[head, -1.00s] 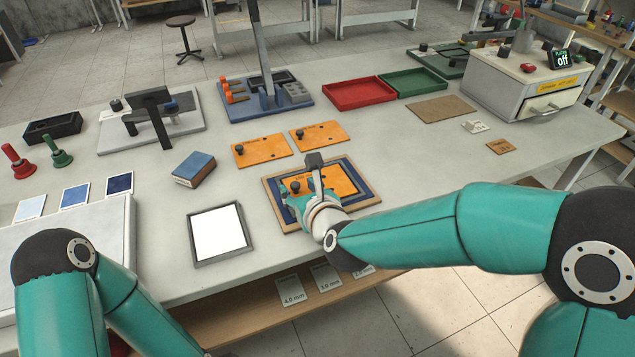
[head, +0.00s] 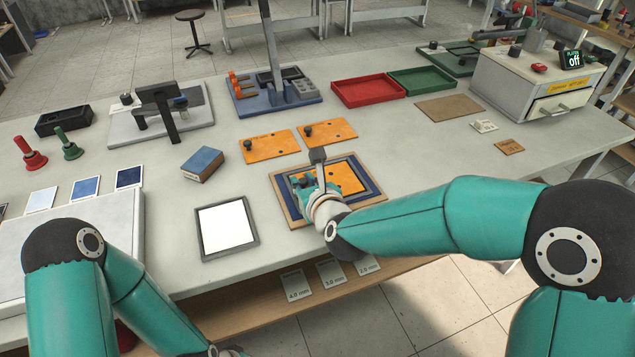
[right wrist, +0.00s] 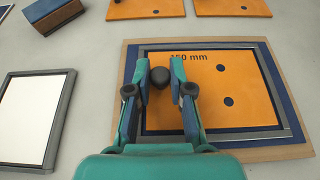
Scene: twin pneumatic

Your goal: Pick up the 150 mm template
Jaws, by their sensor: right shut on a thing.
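The orange 150 mm template (right wrist: 245,95) lies inside a grey frame on a blue sheet and brown board. It also shows in the head view (head: 348,180), partly covered by my right gripper (head: 308,182). In the right wrist view my right gripper (right wrist: 160,72) has one finger on each side of the template's black knob (right wrist: 160,77) and is shut on it. The template looks flat in the frame; I see no gap under it. My left arm reaches down out of the bottom of the head view, and its gripper is not visible.
Two other orange templates (head: 270,148) (head: 328,134) lie just behind. A white panel in a dark frame (head: 226,228) and a blue box (head: 203,164) are to the left. Red (head: 368,91) and green (head: 423,81) trays stand farther back.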

